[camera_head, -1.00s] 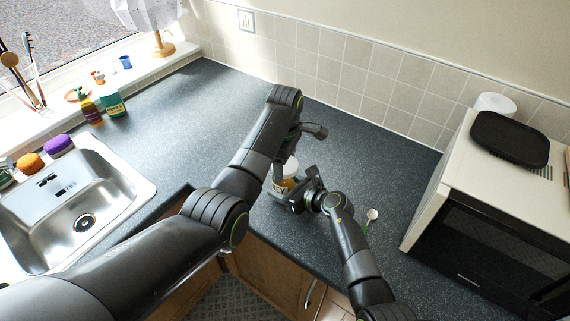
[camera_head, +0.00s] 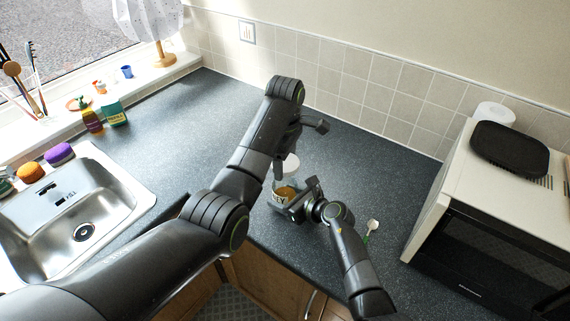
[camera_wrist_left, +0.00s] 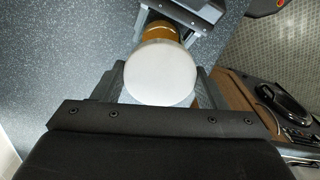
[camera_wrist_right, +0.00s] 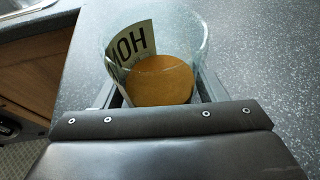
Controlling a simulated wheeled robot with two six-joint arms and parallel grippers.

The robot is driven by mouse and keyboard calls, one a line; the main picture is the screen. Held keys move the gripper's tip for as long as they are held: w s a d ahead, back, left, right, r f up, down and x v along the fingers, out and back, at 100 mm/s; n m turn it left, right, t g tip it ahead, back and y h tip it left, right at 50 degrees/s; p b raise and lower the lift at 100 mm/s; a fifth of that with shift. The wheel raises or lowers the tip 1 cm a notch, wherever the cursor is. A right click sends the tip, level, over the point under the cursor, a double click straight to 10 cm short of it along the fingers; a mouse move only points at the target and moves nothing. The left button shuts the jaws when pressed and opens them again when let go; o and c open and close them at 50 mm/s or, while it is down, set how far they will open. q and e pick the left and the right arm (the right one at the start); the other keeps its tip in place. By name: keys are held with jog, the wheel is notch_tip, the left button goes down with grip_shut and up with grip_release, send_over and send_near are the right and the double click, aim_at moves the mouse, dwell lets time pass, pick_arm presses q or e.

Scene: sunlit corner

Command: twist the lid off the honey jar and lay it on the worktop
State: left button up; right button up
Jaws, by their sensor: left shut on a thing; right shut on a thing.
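The white round lid (camera_head: 291,161) is held between the fingers of my left gripper (camera_head: 290,153), above the worktop (camera_head: 190,130). It fills the middle of the left wrist view (camera_wrist_left: 160,73). The honey jar (camera_head: 285,193) is clear glass with a label and amber honey. It stands upright below the lid, with my right gripper (camera_head: 296,205) shut around it. In the right wrist view the jar's open glass rim shows, with honey inside (camera_wrist_right: 160,80) and no lid on it. The lid is apart from the jar. My left arm hides part of the worktop behind it.
A white microwave (camera_head: 440,200) with a black tray (camera_head: 509,150) on top stands at the right. A white spoon-like utensil (camera_head: 373,224) lies near my right arm. The sink (camera_head: 70,205) is at the left. The worktop behind and left of the jar is clear.

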jog(key=o, duration=2)
jog(key=shift+c, duration=0.2)
jog(key=shift+s+d, duration=0.1)
jog(key=shift+d, duration=0.05)
